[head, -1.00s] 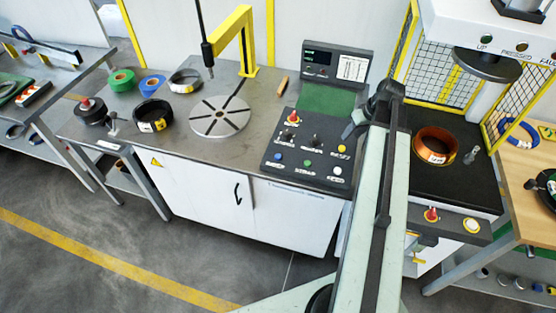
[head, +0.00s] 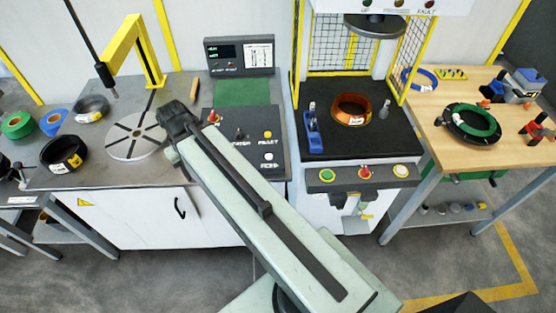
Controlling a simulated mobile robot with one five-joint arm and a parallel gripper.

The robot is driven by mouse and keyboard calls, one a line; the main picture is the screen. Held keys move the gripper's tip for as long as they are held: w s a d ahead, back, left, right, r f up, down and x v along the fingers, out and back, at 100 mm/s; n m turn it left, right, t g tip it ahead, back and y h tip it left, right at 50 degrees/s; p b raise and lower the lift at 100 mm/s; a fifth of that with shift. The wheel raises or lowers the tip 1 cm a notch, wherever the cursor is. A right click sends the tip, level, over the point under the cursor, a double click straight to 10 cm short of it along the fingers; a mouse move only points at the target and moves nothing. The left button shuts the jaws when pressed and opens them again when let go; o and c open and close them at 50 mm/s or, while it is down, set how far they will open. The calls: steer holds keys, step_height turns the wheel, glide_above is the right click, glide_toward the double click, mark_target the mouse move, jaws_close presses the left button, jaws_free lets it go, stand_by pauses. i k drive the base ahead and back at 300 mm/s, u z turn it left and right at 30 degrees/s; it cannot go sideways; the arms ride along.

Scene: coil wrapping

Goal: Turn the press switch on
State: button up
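The press (head: 372,27) stands right of centre with a black bed and a round grey ram above it. A copper-coloured coil (head: 351,109) lies on the press bed. My arm reaches up and left across the wrapping control console, away from the press. I cannot make out my gripper's fingers.
Left of the press, a console (head: 240,52) and a slotted turntable (head: 135,135) share a grey bench. A blue tool (head: 313,130) stands on the press bed's left. A wooden table (head: 430,130) with a green-wound coil is at right. Floor in front is open.

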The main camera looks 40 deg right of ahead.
mark_target(365, 172)
steer(key=z, duration=2.75)
steer(key=k, duration=1.5)
steer(key=u, duration=0.4)
steer(key=i, duration=1)
steer(key=z, duration=0.05)
